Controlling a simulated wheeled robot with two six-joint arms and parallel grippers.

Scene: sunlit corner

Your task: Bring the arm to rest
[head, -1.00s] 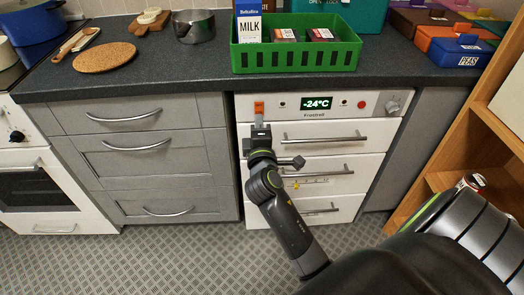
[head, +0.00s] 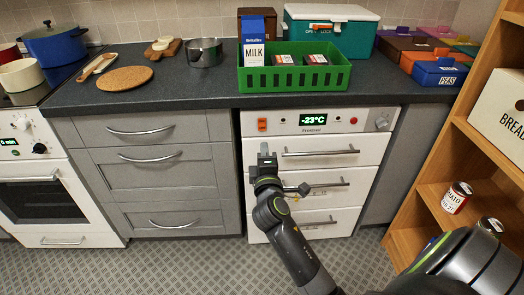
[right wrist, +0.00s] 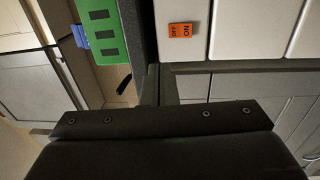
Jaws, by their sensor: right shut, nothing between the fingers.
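My right gripper (head: 264,150) is shut and empty in front of the white freezer (head: 330,210), on its left side. Its tip is a little below the orange switch (head: 262,125) in the head view, apart from it in the picture. In the right wrist view the closed fingers (right wrist: 158,85) point up the frame, with the orange switch (right wrist: 180,30) to their right. The freezer's display (head: 313,120) reads -23°C. My left gripper is not in view.
The dark counter (head: 190,88) holds a green crate (head: 293,79) with a milk carton (head: 258,40). Grey drawers (head: 150,165) stand left of the freezer. A wooden shelf (head: 436,190) with tins stands close on the right. Patterned floor shows in front.

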